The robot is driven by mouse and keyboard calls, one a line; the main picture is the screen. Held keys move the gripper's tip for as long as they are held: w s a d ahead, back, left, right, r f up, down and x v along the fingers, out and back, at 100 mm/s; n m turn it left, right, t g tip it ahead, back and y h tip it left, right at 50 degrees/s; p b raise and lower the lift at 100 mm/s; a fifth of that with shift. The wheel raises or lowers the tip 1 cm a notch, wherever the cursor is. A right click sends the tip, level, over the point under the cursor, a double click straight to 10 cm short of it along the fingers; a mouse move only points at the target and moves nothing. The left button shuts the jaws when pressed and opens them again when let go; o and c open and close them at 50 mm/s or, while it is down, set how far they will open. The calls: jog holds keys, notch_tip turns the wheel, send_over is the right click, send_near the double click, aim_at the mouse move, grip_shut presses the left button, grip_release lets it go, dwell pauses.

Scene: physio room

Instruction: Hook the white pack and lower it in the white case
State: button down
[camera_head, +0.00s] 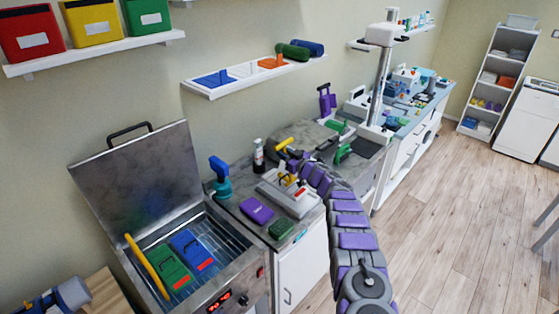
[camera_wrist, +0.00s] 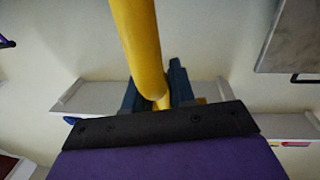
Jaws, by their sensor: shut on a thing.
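My gripper (camera_head: 302,163) is over the counter, near the middle of the head view. It is shut on a yellow hook tool (camera_head: 285,147), whose end sticks out to the upper left. In the wrist view the yellow rod (camera_wrist: 138,40) runs up from between the dark fingers (camera_wrist: 158,95). A whitish, low case-like thing (camera_head: 294,205) lies on the counter below my gripper, with small yellow and red parts on it; I cannot tell if it is the white case. I cannot make out the white pack for sure.
At left is an open steel bath (camera_head: 214,292) with a green pack (camera_head: 166,267), a blue pack (camera_head: 191,250) and a yellow bar. A purple pack (camera_head: 256,209), a dark green pack (camera_head: 281,228) and a blue-green bottle (camera_head: 221,185) stand or lie near the whitish thing. Wall shelves hang above.

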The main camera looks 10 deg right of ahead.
jog(key=d+b, duration=0.1)
jog(key=b, duration=0.1)
jog(key=w+d+b, duration=0.1)
jog(key=b, duration=0.2)
jog(key=shift+d, duration=0.1)
jog(key=shift+r, duration=0.1)
dwell(0.3)
jog(key=shift+f+b, duration=0.75)
jog(key=shift+b, duration=0.5)
jog(key=shift+s+a+y+p, duration=0.2)
jog(key=shift+a+y+p, duration=0.1)
jog(key=shift+p, duration=0.25)
dwell(1.4)
jog(key=shift+f+b, duration=3)
jog(key=shift+f, duration=0.35)
dwell(0.5)
